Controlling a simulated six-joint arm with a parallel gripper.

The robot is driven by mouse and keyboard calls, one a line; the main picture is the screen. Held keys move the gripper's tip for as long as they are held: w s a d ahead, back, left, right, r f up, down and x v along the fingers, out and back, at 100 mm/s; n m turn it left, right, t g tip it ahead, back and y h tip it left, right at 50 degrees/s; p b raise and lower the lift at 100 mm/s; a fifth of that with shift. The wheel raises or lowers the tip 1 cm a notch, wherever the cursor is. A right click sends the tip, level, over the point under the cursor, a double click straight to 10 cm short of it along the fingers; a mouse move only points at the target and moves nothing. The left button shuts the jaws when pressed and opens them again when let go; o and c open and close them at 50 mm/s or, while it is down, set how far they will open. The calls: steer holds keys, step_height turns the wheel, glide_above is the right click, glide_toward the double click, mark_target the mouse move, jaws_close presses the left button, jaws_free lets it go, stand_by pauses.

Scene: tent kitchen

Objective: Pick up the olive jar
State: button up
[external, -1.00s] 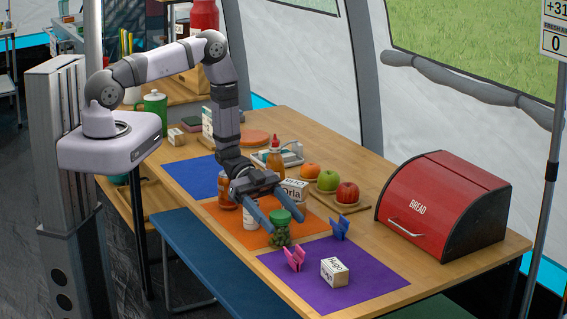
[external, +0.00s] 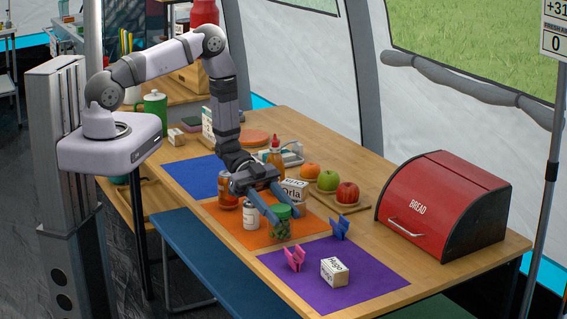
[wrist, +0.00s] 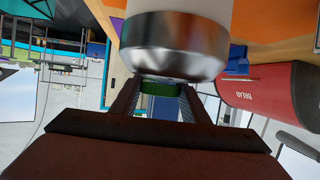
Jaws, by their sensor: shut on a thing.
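The olive jar (external: 281,228) has a green lid and green contents. It is upright over the front of the orange mat (external: 233,224). My gripper (external: 277,211) reaches to it from behind and is shut on it near the lid. The jar looks slightly raised, though the gap to the mat is hard to judge. In the wrist view the green lid (wrist: 160,87) shows between my fingers. A large silvery lid with a white body (wrist: 172,45), close to the camera, covers the jar's body there.
A white bottle (external: 250,215) and an amber jar (external: 227,192) stand left of the olive jar. A box (external: 293,190) stands behind it. A red bread bin (external: 430,205) stands at right.

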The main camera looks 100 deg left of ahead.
steer(key=shift+r+b, duration=0.5)
steer(key=shift+r, duration=3.7)
